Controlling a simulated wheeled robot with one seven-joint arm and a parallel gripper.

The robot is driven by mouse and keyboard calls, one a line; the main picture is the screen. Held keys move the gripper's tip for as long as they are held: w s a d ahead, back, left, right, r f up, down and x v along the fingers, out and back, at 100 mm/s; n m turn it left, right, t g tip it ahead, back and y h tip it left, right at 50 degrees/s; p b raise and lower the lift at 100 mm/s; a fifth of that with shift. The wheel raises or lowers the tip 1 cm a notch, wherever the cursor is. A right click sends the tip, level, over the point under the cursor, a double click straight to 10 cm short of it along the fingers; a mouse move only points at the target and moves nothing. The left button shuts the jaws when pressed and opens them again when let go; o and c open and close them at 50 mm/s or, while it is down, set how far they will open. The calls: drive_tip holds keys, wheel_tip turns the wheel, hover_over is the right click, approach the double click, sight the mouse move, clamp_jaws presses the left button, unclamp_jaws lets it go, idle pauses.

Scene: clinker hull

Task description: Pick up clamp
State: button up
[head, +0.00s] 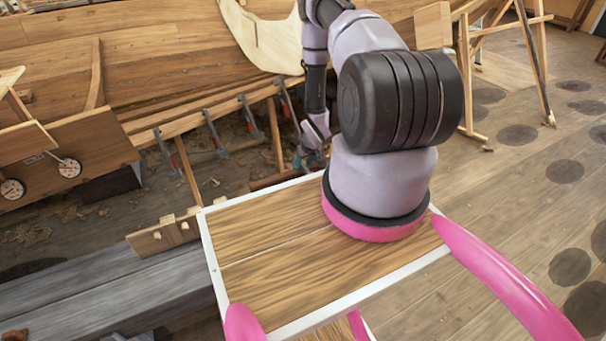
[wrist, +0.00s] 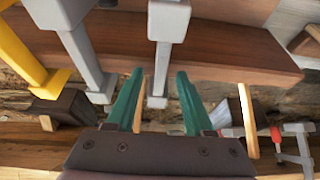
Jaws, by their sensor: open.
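My gripper (wrist: 159,88) is open, its two green fingers apart in the wrist view. A grey metal clamp (wrist: 168,22) has its upright bar in the gap between the fingertips as seen there; whether it is level with them in depth, I cannot tell. The fingers are not closed on it. Its upper end is cut off by the frame. In the head view several clamps (head: 214,132) sit along a wooden rail, and my gripper (head: 310,160) is low at the rail's right end, small and partly hidden by my arm.
Close by in the wrist view are another grey clamp (wrist: 82,50) and a yellow clamp (wrist: 25,50) at left, and a clamp with a red part (wrist: 290,140) at right. A brown plank (wrist: 235,50) crosses behind. The hull (head: 180,50) stands beyond. Open floor (head: 520,190) lies right.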

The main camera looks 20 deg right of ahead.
drive_tip(key=shift+f, duration=0.25)
idle(0.3)
clamp_jaws()
idle(1.3)
